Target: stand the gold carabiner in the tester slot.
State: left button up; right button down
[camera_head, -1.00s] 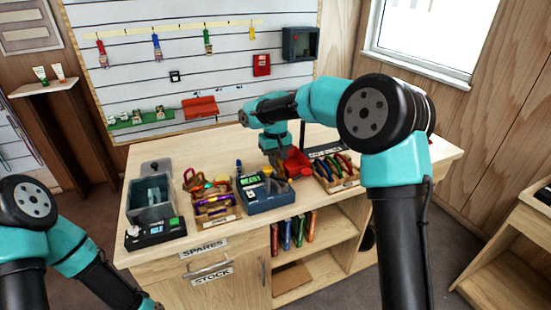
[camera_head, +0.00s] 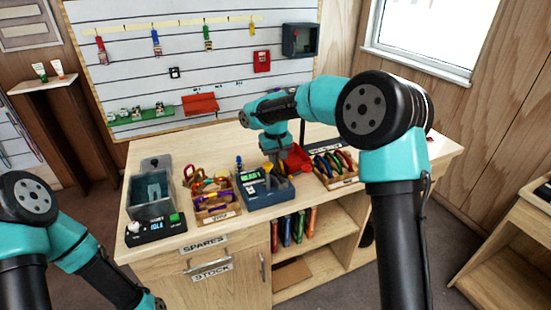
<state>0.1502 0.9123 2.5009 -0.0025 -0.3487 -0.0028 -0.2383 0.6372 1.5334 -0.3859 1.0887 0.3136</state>
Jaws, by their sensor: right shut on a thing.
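My right gripper (camera_head: 275,163) points down over the back of a blue device (camera_head: 265,192) with a small green display, which looks like the tester. It is shut on the gold carabiner (camera_head: 269,168), of which only a small yellow patch shows at the fingertips. I cannot tell whether the carabiner touches the device or sits in the slot, as the fingers hide it. My left arm is at the lower left, and its gripper is outside the view.
Wooden racks of coloured carabiners stand left (camera_head: 213,205) and right (camera_head: 335,168) of the blue device. A red bin (camera_head: 298,160) lies close behind it. A clear-walled box (camera_head: 150,195) with a black display unit (camera_head: 156,229) is at the left.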

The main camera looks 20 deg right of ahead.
jog(key=shift+f, duration=0.1)
jog(key=shift+f, duration=1.1)
jog(key=shift+f, duration=0.55)
jog(key=c, duration=1.1)
grip_release()
jog(key=shift+r, duration=0.1)
notch_tip(320, 180, up, 17)
jog(key=shift+r, duration=0.1)
